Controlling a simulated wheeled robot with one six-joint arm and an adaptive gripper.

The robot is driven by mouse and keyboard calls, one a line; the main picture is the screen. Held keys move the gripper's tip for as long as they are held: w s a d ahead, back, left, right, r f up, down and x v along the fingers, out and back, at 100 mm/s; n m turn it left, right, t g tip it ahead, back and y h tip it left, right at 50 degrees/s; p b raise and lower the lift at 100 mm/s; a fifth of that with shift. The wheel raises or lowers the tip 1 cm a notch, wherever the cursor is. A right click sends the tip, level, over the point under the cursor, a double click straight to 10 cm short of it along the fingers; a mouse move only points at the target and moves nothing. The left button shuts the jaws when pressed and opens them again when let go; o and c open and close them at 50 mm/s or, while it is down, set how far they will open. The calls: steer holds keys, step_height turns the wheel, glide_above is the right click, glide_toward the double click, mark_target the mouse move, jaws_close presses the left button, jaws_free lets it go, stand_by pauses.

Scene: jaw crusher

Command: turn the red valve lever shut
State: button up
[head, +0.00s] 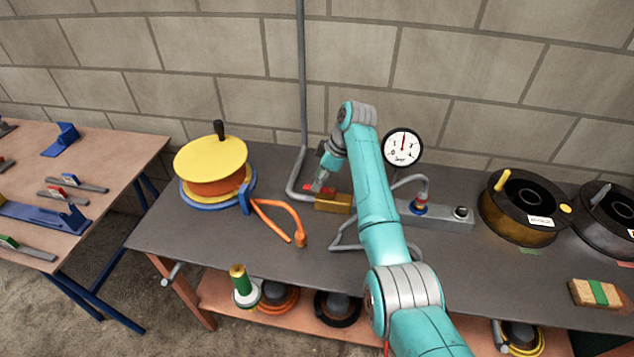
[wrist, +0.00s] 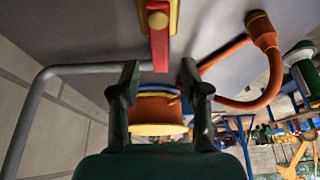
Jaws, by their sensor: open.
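The red valve lever (head: 317,188) sits on a brass valve body (head: 335,204) on the grey pipe, at the back middle of the dark bench. In the wrist view the lever (wrist: 160,48) points toward me from the brass body (wrist: 175,12), with a round bolt head on it. My gripper (head: 319,183) is at the lever's left end, reaching down from above. In the wrist view my gripper (wrist: 160,73) is open, with the lever's free end between the two fingertips and a gap on each side. Whether a finger touches the lever is unclear.
A grey pipe (head: 302,80) runs down the wall to the valve. A pressure gauge (head: 402,146) stands to the right. A yellow-topped reel (head: 212,165) with an orange hose (head: 278,222) lies to the left. Black spools (head: 523,207) stand at the right.

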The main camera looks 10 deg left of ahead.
steer(key=shift+x, duration=1.05)
jaws_close()
